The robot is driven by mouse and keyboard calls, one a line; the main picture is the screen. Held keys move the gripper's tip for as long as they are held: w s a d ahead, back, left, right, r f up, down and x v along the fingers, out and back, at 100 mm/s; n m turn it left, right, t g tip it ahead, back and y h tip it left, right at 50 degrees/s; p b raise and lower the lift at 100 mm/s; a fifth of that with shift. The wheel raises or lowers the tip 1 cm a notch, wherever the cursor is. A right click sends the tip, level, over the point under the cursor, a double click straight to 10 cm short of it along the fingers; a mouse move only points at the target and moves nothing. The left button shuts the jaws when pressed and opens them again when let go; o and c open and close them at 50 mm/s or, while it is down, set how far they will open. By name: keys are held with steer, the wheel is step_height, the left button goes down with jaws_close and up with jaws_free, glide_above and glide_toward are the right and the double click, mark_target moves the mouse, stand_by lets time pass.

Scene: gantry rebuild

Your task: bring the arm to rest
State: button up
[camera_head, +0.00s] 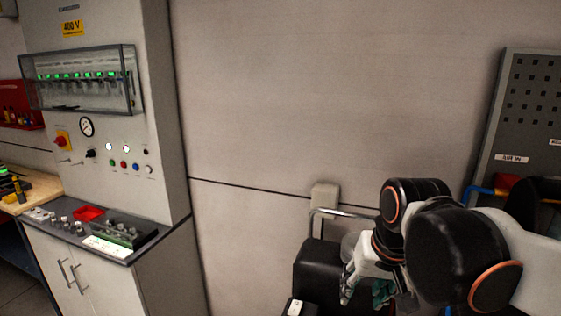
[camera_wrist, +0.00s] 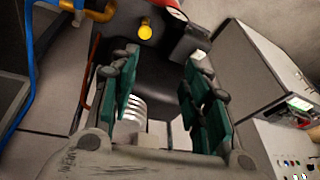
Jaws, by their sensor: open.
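My arm reaches in from the lower right of the head view, folded, with black joints and orange rings. My gripper (camera_head: 362,288) is at its end, low in front of the wall and close to a black box-like body (camera_head: 318,266). In the wrist view my gripper (camera_wrist: 160,80) has its two green-padded fingers wide apart. No object is held between them. A white ribbed thing (camera_wrist: 132,108) shows beyond the left finger; I cannot tell how far it is.
A grey control cabinet (camera_head: 160,110) with a counter (camera_head: 150,240) stands at left. A grey perforated panel (camera_head: 530,100) stands at right. The wrist view shows a blue hose (camera_wrist: 30,70) and a yellow knob (camera_wrist: 145,31).

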steer(key=s+d+f+n+t+b, duration=0.1)
steer(key=s+d+f+t, duration=0.2)
steer(key=s, duration=0.5)
steer(key=shift+d+f+n+h, duration=0.3)
steer(key=shift+d+f+h, duration=0.1)
steer(key=shift+d+f, duration=0.15)
steer(key=shift+s, duration=0.1)
